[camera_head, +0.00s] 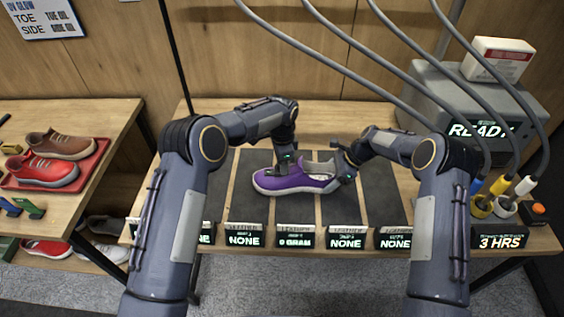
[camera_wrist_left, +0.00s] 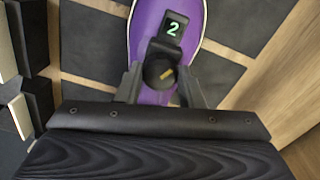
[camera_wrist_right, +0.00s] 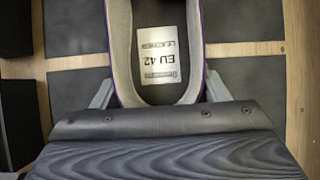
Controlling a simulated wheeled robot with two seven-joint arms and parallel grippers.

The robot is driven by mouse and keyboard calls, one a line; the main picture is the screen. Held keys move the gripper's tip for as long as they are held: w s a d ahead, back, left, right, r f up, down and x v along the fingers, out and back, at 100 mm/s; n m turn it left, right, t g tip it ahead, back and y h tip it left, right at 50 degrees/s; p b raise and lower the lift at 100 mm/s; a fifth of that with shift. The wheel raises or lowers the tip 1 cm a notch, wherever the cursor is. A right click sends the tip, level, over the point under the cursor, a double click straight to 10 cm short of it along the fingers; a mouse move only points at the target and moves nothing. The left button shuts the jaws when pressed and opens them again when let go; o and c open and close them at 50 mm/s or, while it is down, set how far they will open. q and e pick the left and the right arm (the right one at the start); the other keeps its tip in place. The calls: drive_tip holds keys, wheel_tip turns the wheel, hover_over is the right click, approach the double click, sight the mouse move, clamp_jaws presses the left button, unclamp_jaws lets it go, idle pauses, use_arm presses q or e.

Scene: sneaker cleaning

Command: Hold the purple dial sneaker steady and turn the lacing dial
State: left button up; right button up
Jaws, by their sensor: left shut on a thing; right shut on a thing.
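The purple sneaker (camera_head: 283,178) with a white sole rests on the dark mats of the table, toe to the left. My left gripper (camera_head: 288,162) is over its tongue; in the left wrist view its fingers (camera_wrist_left: 161,84) are shut on the black lacing dial (camera_wrist_left: 159,70), which has a yellow mark. A small display (camera_wrist_left: 173,28) beside the dial reads 2. My right gripper (camera_head: 345,170) is at the heel; in the right wrist view its fingers (camera_wrist_right: 157,92) are shut around the heel collar from both sides. The insole label (camera_wrist_right: 158,80) reads EU 42.
Display blocks (camera_head: 244,238) reading NONE and 0 GRAM line the table's front edge. A grey machine (camera_head: 440,95) reading READY, with hoses, stands back right. A side table at left holds a red tray (camera_head: 12,183) with a red and a brown shoe.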

use_arm(q)
drive_tip(key=shift+w, duration=0.1)
use_arm(e)
drive_tip(key=shift+s+f, duration=0.1)
use_arm(q)
drive_tip(key=o, duration=0.7)
drive_tip(key=shift+r, duration=0.1)
wheel_tip(320, 180, up, 12)
idle(0.3)
use_arm(e)
drive_tip(key=o, duration=1.2)
